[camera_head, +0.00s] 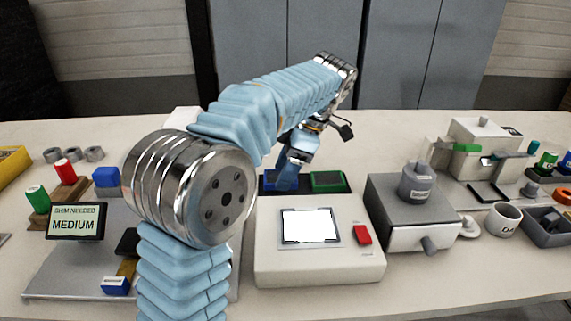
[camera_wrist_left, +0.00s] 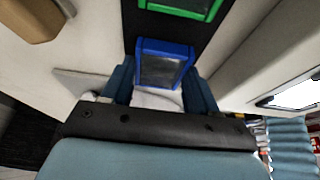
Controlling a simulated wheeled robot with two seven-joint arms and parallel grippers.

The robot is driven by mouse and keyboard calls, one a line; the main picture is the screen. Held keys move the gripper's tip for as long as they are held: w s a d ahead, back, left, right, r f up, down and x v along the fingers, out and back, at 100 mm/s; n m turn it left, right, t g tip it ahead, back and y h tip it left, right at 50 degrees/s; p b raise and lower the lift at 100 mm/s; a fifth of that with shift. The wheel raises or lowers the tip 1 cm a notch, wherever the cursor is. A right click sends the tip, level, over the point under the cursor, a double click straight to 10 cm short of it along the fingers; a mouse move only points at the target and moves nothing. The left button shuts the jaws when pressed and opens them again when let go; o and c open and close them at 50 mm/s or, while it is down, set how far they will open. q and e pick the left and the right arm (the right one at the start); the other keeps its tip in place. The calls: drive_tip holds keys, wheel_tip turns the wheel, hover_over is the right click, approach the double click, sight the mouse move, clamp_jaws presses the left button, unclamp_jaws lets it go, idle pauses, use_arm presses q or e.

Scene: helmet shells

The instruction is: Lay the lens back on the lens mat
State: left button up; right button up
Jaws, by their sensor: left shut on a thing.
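A blue-framed lens (camera_wrist_left: 163,48) with a dark pane sits between the fingers of my left gripper (camera_wrist_left: 160,88). The gripper is shut on it. A black mat (camera_wrist_left: 207,33) lies just behind and below the lens. In the head view my left gripper (camera_head: 289,174) is over the left part of the mat (camera_head: 303,188) and mostly hides the lens. A green-framed lens (camera_head: 327,180) lies on the mat's right part. I cannot tell whether the blue lens touches the mat. My right gripper is not in view.
A white box with a bright panel (camera_head: 308,226) and red switch (camera_head: 362,235) stands in front of the mat. A grey drawer unit (camera_head: 405,222) is to its right. A screen reading MEDIUM (camera_head: 76,222) stands left. My left arm hides much of the left-middle table.

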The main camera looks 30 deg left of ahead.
use_arm(q)
drive_tip(key=shift+f+b, duration=0.4)
drive_tip(key=shift+f, duration=0.1)
drive_tip(key=o, duration=1.1)
drive_tip(key=shift+r, duration=0.1)
drive_tip(key=shift+o, duration=0.2)
